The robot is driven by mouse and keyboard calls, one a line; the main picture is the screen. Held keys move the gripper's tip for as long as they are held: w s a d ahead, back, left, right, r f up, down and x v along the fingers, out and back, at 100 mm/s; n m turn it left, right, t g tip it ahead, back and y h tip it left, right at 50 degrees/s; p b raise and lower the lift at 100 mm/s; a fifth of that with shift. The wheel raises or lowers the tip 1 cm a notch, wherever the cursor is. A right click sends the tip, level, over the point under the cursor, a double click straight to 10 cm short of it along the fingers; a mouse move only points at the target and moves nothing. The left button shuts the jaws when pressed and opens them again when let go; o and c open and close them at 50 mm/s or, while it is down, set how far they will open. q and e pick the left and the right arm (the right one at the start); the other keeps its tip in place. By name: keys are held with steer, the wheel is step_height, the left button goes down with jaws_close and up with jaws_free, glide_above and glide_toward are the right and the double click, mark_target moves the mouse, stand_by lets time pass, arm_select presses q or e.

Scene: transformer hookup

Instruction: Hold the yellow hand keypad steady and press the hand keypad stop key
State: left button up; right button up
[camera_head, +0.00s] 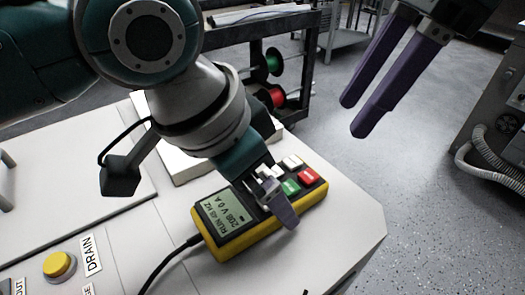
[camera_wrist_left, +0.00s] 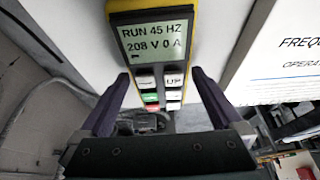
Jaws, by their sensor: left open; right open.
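The yellow hand keypad (camera_head: 238,243) lies on the light cabinet top, its lit screen reading RUN 45 HZ, 208 V 0 A. Its red key (camera_head: 308,175) is at the end away from the screen, beside a green key (camera_head: 290,187). My left gripper (camera_head: 278,192) is open over the keypad's middle and hides some keys. In the left wrist view the keypad (camera_wrist_left: 153,12) shows between the two spread fingers; I cannot tell whether they touch it. My right gripper (camera_head: 354,117) is open and empty, in the air to the right of the keypad.
A black cable (camera_head: 165,262) runs from the keypad's screen end. A yellow button (camera_head: 58,264) by a DRAIN label is at lower left. Behind stands a dark rack with green and red spools (camera_head: 275,95). The cabinet's edge is just right of the keypad.

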arm_select(q)
steer(key=shift+f, duration=0.15)
steer(key=shift+c, duration=0.2)
steer(key=c, duration=1.5)
arm_select(e)
jaws_close()
stand_by(0.8)
